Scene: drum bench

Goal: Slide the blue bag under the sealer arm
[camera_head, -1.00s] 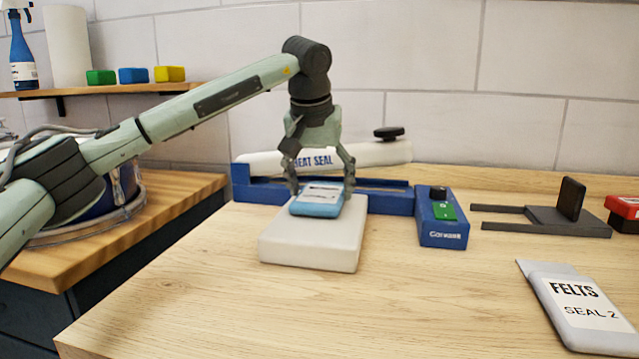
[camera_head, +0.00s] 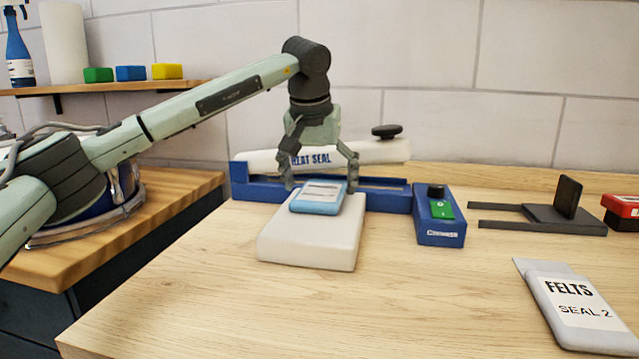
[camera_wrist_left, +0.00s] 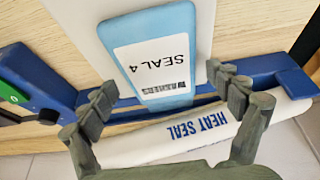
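The blue bag (camera_head: 318,200) lies on a white block (camera_head: 308,243) in front of the heat sealer. In the left wrist view the bag (camera_wrist_left: 158,55) shows a white label reading SEAL 4. Its far end reaches the sealer's blue base; I cannot tell whether any of it is under the arm. The white sealer arm (camera_head: 372,154), marked HEAT SEAL, runs behind the bag with a black knob at its right end. My left gripper (camera_head: 321,184) is open, pointing down, with one finger on each side of the bag's far end. My right gripper is not in view.
A blue control box (camera_head: 440,222) with a green switch stands right of the sealer. A dark fork-shaped stand (camera_head: 545,216) and a red-and-black item (camera_head: 622,212) are farther right. A grey FELTS bag (camera_head: 575,305) lies front right. The front middle of the bench is clear.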

